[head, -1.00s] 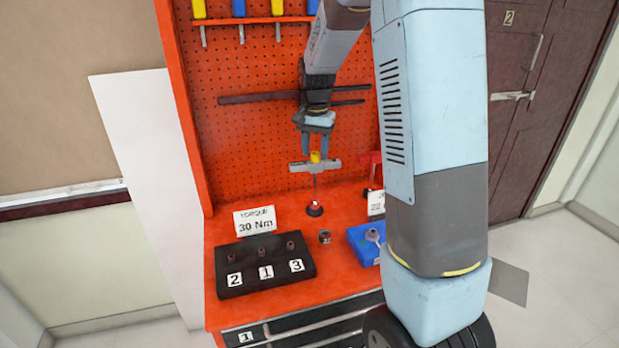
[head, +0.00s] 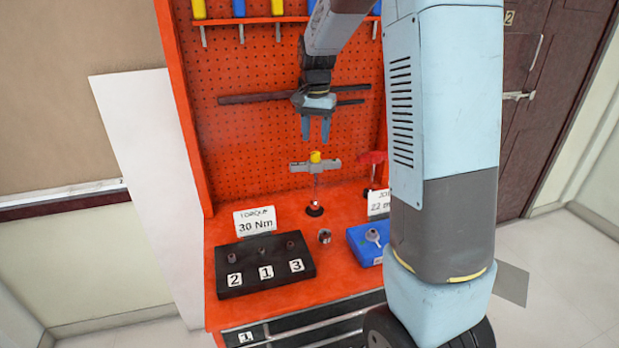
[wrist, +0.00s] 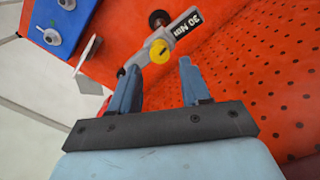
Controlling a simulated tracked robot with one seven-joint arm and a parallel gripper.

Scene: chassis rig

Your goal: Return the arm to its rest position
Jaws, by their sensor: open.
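My gripper (head: 316,128) is open and empty in the head view, pointing down in front of the red pegboard. It is above a grey tool with a yellow cap (head: 315,163), which stands upright on the red bench with its base on the bench top. A gap shows between the fingertips and the yellow cap. In the wrist view, my two blue fingers (wrist: 157,85) are spread apart with nothing between them. The grey tool (wrist: 174,36), marked "30 Nm", lies beyond the fingertips there.
A black block (head: 264,265) numbered 2, 1, 3 holds several sockets on the bench. A "30 Nm" card (head: 255,222) stands behind it. A loose socket (head: 324,236) and a blue block (head: 364,243) are at right. Handled tools hang along the pegboard's (head: 260,65) top.

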